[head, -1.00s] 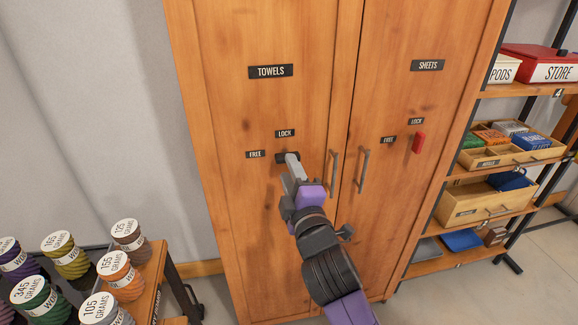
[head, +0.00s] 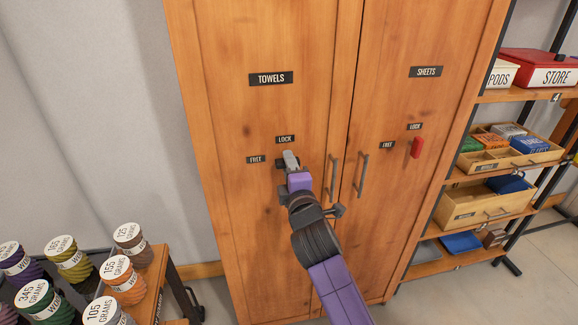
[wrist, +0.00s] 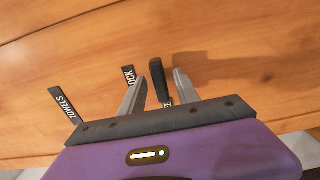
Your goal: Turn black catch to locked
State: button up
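The black catch (head: 280,163) is on the left cabinet door, the one labelled TOWELS, partly hidden by my gripper in the head view. It lies roughly level, pointing toward the FREE label (head: 256,160); the LOCK label (head: 285,139) is above it. In the wrist view the black catch (wrist: 157,80) stands between my two fingers, with gaps on both sides and nearer the left finger. My gripper (head: 289,160) is at the door with its fingers apart; it also shows in the wrist view (wrist: 158,92).
Vertical handles (head: 333,178) (head: 361,175) stand close to the right of my gripper. A red catch (head: 416,148) sits on the SHEETS door, upright below its LOCK label. Yarn spools (head: 122,280) stand at lower left; shelves with trays (head: 510,150) are at right.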

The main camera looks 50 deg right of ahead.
grip_shut()
jog(key=shift+m, duration=0.3)
jog(key=m+b, duration=0.9)
jog(key=m, duration=0.8)
dwell(0.3)
jog(key=shift+m, duration=0.3)
dwell(0.3)
